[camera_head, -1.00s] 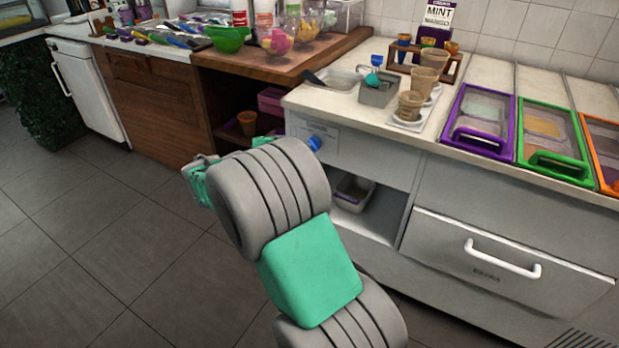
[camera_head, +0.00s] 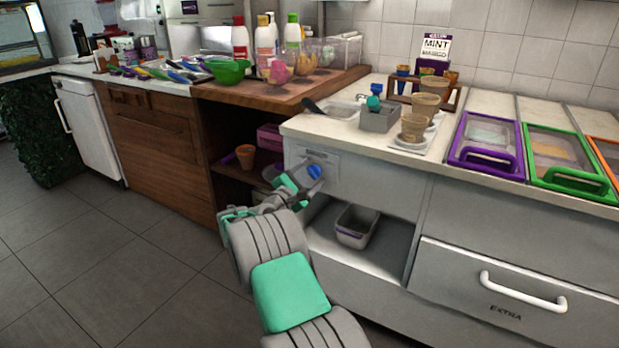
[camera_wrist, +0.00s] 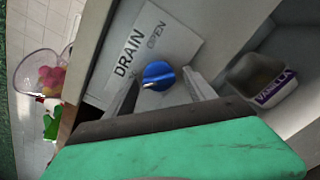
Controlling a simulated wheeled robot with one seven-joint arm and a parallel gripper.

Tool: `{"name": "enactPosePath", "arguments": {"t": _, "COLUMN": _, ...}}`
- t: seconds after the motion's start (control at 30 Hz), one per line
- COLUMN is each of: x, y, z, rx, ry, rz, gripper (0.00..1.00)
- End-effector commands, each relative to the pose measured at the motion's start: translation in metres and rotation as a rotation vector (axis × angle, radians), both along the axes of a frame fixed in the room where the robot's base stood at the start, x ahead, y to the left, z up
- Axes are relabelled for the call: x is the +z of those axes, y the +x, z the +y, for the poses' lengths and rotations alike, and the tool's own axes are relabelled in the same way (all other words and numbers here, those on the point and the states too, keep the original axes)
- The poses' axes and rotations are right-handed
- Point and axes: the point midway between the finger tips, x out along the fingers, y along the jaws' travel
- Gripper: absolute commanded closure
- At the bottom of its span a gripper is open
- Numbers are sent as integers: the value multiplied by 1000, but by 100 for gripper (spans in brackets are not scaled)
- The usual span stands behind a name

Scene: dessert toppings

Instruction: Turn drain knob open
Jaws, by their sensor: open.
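The blue drain knob (camera_head: 315,172) is on the upper front panel of the white counter, at its left end. In the wrist view, the knob (camera_wrist: 159,74) sits below a white label (camera_wrist: 145,45) reading DRAIN and OPEN. A small pale mark on the knob faces the lower left of that view, away from the word OPEN. My gripper (camera_head: 300,182) is in front of the panel at the knob. In the wrist view my gripper (camera_wrist: 163,80) is open, with one finger on each side of the knob. I cannot tell whether either finger touches it.
An open shelf below the knob holds a grey tub (camera_head: 357,226), labelled VANILLA in the wrist view (camera_wrist: 262,78). A drawer with a white handle (camera_head: 523,291) is to the right. The wooden counter (camera_head: 285,91) adjoins on the left. The floor (camera_head: 120,250) at left is clear.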

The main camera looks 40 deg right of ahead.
Motion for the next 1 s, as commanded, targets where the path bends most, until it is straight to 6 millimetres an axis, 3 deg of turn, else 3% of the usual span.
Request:
{"name": "enactPosePath", "arguments": {"t": 0.07, "x": 0, "y": 0, "z": 0, "rx": 0, "ry": 0, "rz": 0, "gripper": 37}}
{"name": "enactPosePath", "arguments": {"t": 0.8, "x": 0, "y": 0, "z": 0, "rx": 0, "ry": 2, "rz": 0, "gripper": 98}}
{"name": "enactPosePath", "arguments": {"t": 1.0, "x": 0, "y": 0, "z": 0, "rx": 0, "ry": 5, "rz": -9, "gripper": 99}}
